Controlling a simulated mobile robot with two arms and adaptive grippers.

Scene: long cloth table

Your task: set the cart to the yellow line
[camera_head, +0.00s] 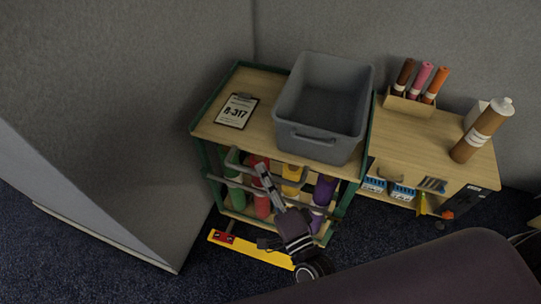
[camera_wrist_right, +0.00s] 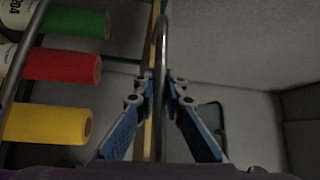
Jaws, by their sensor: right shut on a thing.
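The cart (camera_head: 262,88) has a wooden top, green posts and a grey bar handle (camera_head: 234,163) on its near side. My right gripper (camera_head: 263,177) reaches this handle. In the right wrist view, the blue-padded fingers of my right gripper (camera_wrist_right: 161,88) are shut around the handle bar (camera_wrist_right: 162,38). The yellow line (camera_head: 255,250) lies on the dark carpet just in front of the cart's near lower edge. My right arm hides part of the cart's front and the line's right end. My left gripper is not in view.
A grey bin (camera_head: 320,103) and a clipboard (camera_head: 237,110) sit on the cart, with coloured rolls (camera_wrist_right: 62,66) below. A wooden cabinet (camera_head: 425,140) stands close on the right. Grey partitions (camera_head: 120,100) stand left and behind. Carpet (camera_head: 150,275) is free at lower left.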

